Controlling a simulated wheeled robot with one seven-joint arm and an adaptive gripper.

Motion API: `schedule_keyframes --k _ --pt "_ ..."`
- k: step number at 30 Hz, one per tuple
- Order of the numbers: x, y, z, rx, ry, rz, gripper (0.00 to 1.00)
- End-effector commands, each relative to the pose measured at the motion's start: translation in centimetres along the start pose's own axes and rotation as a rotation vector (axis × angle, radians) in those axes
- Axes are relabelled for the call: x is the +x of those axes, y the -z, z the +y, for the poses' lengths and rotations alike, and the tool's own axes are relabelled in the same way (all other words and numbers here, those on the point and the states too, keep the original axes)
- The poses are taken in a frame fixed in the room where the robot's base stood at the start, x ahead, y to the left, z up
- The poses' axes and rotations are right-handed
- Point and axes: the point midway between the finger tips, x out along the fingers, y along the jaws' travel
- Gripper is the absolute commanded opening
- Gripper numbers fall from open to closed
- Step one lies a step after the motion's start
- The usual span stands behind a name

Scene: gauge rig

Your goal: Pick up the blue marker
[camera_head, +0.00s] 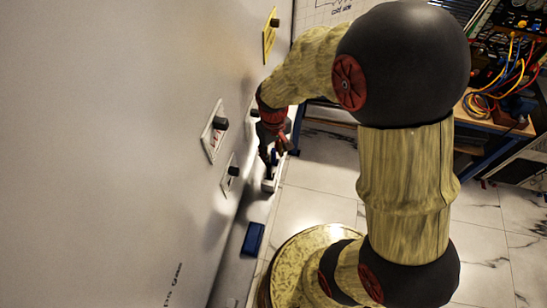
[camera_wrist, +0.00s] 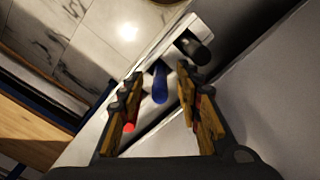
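The blue marker (camera_wrist: 160,83) shows in the wrist view between the two fingers of my gripper (camera_wrist: 158,78), with visible gaps on both sides. It stands in a pale holder (camera_wrist: 150,50) along the wall, between a black marker (camera_wrist: 196,51) and a red marker (camera_wrist: 129,127). The red one is partly behind the left finger. My gripper is open and empty, its tips close around the blue marker. In the head view my gripper (camera_head: 273,150) points down beside the wall, just above the small white holder (camera_head: 269,185); the markers are mostly hidden there.
A pale wall (camera_head: 100,150) runs close on the left, with plates carrying black knobs, one of them yellow (camera_head: 269,40). A blue block (camera_head: 253,238) sits by the wall nearer the camera. A bench with coloured cables (camera_head: 510,85) stands at the right.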

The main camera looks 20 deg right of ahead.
Motion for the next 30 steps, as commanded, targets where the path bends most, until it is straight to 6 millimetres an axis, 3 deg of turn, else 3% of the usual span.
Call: schedule_keyframes --k 9,27,30 --pt "0.61 0.00 0.01 0.000 0.000 0.001 0.34" --pt "0.58 -0.01 0.01 0.000 0.000 0.000 0.00" --pt "0.58 -0.01 0.01 0.000 0.000 0.001 0.00"
